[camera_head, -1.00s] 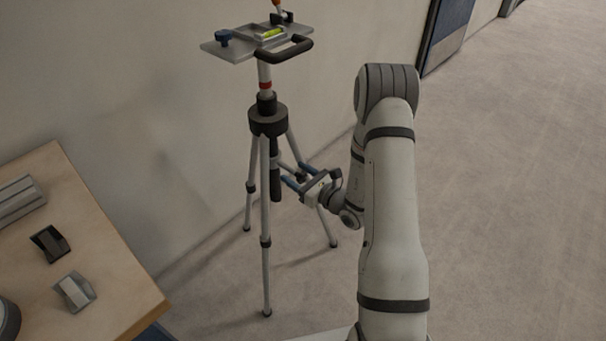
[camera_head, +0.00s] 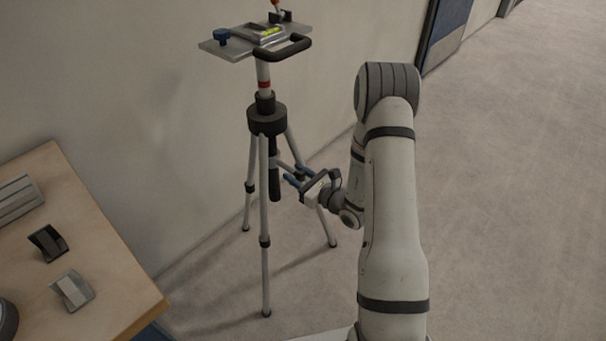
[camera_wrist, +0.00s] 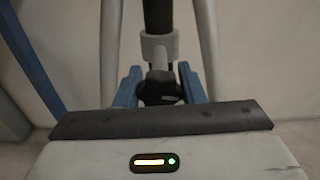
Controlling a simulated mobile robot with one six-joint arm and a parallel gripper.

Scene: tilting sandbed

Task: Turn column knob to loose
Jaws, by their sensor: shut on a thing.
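The tripod (camera_head: 267,120) stands on the floor near the wall, with its dark centre column hanging between the legs. In the wrist view, the dark column knob (camera_wrist: 160,89) sits just below the column's grey collar (camera_wrist: 160,46). My gripper (camera_wrist: 159,86) has one blue finger on each side of the knob and is shut on it. In the head view, my gripper (camera_head: 296,175) reaches in from the right, between the tripod legs. The knob cannot be made out clearly there. No mark showing loose or tight is visible.
A wooden table (camera_head: 120,290) with several small items stands at the left. The floor at right is clear.

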